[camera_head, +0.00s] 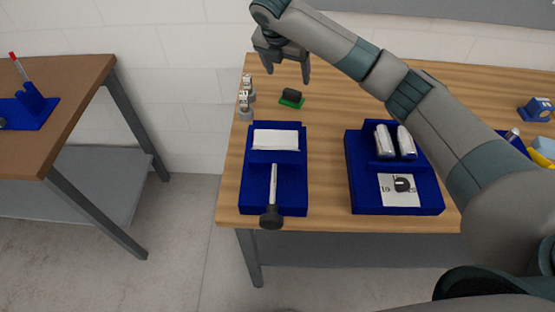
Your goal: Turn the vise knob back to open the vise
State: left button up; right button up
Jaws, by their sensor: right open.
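The blue vise (295,185) lies at the left end of the wooden table. A white block (276,139) sits in its far part; I cannot tell how tightly the jaws hold it. A pale screw rod (273,185) runs toward me and ends in the dark vise knob (271,217) at the table's front edge. My right gripper (288,75) is open and empty, with its fingers pointing down, above the table's back left corner. It is well behind the vise and apart from the knob. My left gripper is not in view.
A green-based block with a dark top (291,98) and small grey pieces (246,102) stand behind the vise. A blue tray (362,187) with two silver cylinders (394,141) stands to the right. My right arm crosses above the table. A brown table (70,80) stands at left.

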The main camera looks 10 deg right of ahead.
aim_at(272, 220)
jog(key=k+j, duration=1.15)
jog(key=j, duration=0.25)
